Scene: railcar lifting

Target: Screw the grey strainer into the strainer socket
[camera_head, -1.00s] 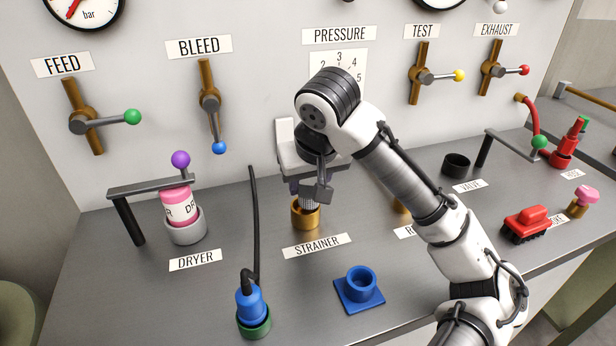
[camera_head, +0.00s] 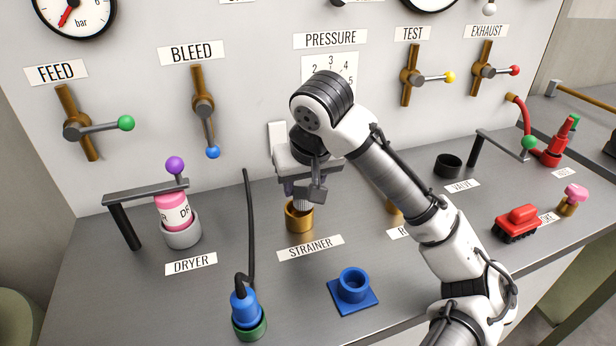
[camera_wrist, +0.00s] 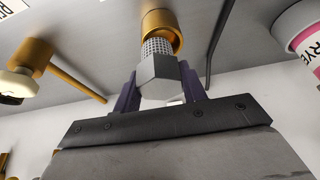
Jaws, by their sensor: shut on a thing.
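The grey strainer (camera_wrist: 158,68) has a hexagonal head and a mesh body. My gripper (camera_wrist: 160,92) is shut on the hexagonal head, one dark finger on each side. The strainer's mesh end reaches into the mouth of the brass strainer socket (camera_wrist: 162,24) in the wrist view. In the head view the strainer socket (camera_head: 298,219) stands behind the STRAINER label, with the strainer (camera_head: 303,205) pointing down into it. My gripper (camera_head: 308,186) is just above the socket. How deep the thread sits cannot be told.
A black hose (camera_head: 248,230) rises left of the socket from a blue plug in a green ring. A blue square-based holder (camera_head: 353,288) stands in front. The pink dryer (camera_head: 173,212) sits under a bar at left. A red block (camera_head: 517,223) lies at right.

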